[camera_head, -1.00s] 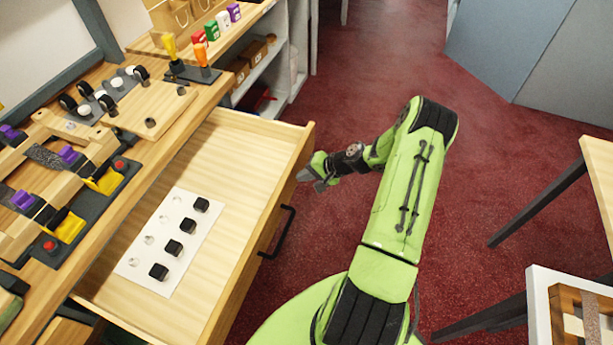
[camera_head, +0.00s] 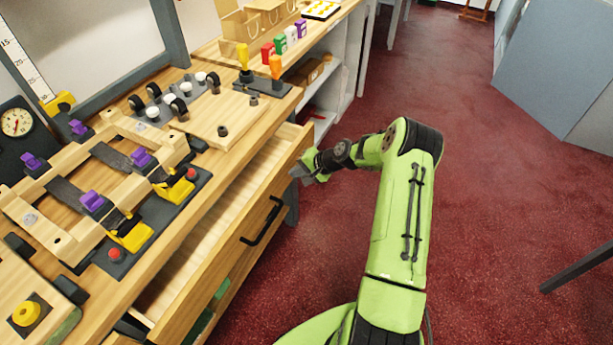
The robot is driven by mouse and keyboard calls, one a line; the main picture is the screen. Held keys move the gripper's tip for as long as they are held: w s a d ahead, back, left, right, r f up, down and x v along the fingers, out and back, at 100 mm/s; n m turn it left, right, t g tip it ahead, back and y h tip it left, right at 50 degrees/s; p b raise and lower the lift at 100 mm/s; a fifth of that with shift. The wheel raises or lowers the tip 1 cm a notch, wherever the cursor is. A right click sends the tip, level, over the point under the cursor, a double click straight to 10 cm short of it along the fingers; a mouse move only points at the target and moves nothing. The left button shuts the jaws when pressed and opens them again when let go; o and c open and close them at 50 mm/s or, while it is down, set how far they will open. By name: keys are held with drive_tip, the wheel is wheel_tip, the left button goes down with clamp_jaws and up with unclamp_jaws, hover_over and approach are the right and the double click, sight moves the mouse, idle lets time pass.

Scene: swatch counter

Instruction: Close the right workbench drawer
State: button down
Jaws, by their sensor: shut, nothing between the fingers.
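The right workbench drawer (camera_head: 238,255) is partly open below the bench top, with a pale wooden front and a black bar handle (camera_head: 263,222). Only a narrow strip of its inside shows, and its contents are hidden under the bench top. My gripper (camera_head: 303,175) is shut and empty. It is at the outer face of the drawer front, near its far end and beyond the handle. It looks close to or touching the wood; I cannot tell which.
A shelf unit (camera_head: 345,85) stands beyond the bench.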

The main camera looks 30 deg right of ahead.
drive_tip(key=w+a, duration=0.1)
drive_tip(key=w, duration=0.1)
drive_tip(key=w+a+b, duration=0.1)
drive_tip(key=w+a, duration=0.2)
drive_tip(key=w, duration=0.1)
drive_tip(key=shift+a, duration=0.15)
drive_tip(key=shift+a+r, duration=0.1)
drive_tip(key=shift+r, duration=0.1)
drive_tip(key=shift+w, duration=0.1)
